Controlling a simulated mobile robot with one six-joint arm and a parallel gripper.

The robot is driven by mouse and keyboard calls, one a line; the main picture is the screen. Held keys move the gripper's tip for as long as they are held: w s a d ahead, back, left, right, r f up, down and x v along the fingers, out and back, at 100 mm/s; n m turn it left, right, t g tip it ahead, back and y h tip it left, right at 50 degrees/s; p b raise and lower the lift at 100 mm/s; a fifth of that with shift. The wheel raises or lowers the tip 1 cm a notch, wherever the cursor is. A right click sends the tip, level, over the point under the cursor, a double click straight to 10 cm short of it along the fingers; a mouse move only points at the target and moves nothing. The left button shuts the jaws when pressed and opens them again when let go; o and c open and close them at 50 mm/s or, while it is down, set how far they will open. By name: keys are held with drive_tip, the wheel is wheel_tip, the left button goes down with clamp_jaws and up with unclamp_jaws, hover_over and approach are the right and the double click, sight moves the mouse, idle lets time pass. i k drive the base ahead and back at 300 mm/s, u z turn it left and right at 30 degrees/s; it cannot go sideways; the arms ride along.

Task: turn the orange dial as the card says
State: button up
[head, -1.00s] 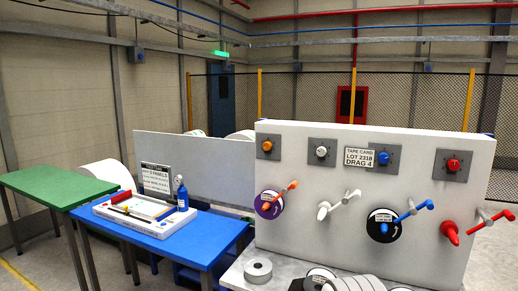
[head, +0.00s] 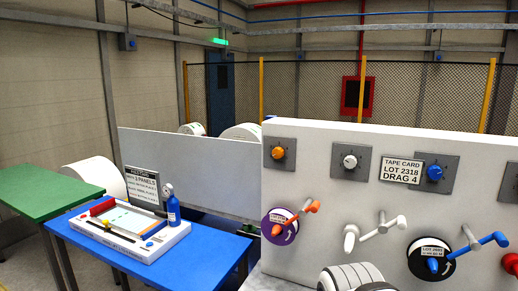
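The orange dial (head: 278,153) is a small round knob on a grey square plate, at the upper left of the white upright panel (head: 330,140). Its marks are too small to read and I cannot tell its setting. The card (head: 402,171) is a white sign on the same panel, between the white and blue dials. It reads "TAPE CARD, LOT 2318, DRAG 4". My gripper is not in view, and nothing touches the dial.
A white dial (head: 350,161) and a blue dial (head: 434,172) share the row. Below are an orange crank (head: 300,217) at a purple disc, a white crank (head: 372,232) and a blue crank (head: 470,248). A blue table (head: 215,255) is left.

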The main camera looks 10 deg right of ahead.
sight(277, 153)
drive_tip(key=i, duration=0.15)
drive_tip(key=z, duration=2.05)
drive_tip(key=k, duration=1.45)
drive_tip(key=u, duration=0.5)
drive_tip(key=i, duration=1)
drive_tip(key=u, duration=0.05)
